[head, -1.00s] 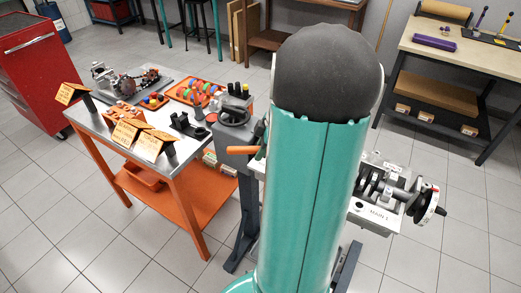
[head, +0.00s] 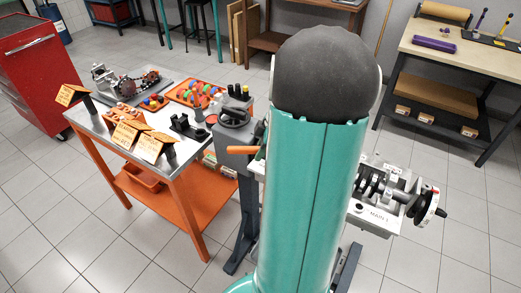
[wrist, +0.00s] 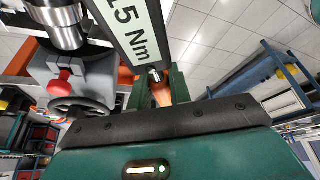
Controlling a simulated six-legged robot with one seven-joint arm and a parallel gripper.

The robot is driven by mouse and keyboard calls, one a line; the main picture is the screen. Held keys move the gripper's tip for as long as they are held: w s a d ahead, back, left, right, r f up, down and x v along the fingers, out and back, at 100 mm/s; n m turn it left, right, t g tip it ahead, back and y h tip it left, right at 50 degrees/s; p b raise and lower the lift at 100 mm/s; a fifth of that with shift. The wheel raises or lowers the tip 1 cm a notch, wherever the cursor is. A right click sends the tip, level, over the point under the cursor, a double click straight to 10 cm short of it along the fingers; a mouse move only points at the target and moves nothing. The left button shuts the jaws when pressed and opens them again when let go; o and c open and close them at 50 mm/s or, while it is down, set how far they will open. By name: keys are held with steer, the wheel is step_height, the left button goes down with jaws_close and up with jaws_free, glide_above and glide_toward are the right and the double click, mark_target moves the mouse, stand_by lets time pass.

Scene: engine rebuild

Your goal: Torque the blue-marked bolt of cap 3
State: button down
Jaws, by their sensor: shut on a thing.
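My gripper (wrist: 160,88) is shut on a dark tool with a pale label (wrist: 138,32) ending in "5 Nm", which looks like a torque wrench. An orange part, perhaps its handle (wrist: 180,88), shows between the fingers. In the head view my gripper is mostly hidden behind my green arm; an orange grip (head: 242,150) sticks out left of it. The engine block (head: 371,222), with a crankshaft (head: 385,190) and a "MAIN 1" label, stands right of my arm. Cap 3 and its blue-marked bolt cannot be made out; my arm covers part of the block.
An orange-legged table (head: 186,185) at left carries engine parts, coloured pieces and orange signs. A grey vise-like stand (head: 235,130) is beside it. A red cabinet (head: 35,70) stands far left, a workbench (head: 485,55) at right. Tiled floor is clear in front.

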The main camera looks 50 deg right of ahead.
steer(key=shift+w+d+m+t+h, duration=0.15)
steer(key=shift+w+d+m, duration=0.2)
steer(key=shift+d+m, duration=0.2)
steer(key=shift+w+d+m+t+h, duration=0.1)
steer(key=shift+w+d+m+h, duration=0.1)
steer(key=shift+w+d+m, duration=0.3)
steer(key=shift+w+d+m+t+h, duration=0.1)
steer(key=shift+w+d+m+h, duration=0.1)
steer(key=shift+d+m, duration=0.4)
stand_by(4.5)
steer(key=shift+s+a+n+y, duration=0.25)
steer(key=shift+s+a+n, duration=0.1)
steer(key=shift+a+n, duration=0.25)
stand_by(1.2)
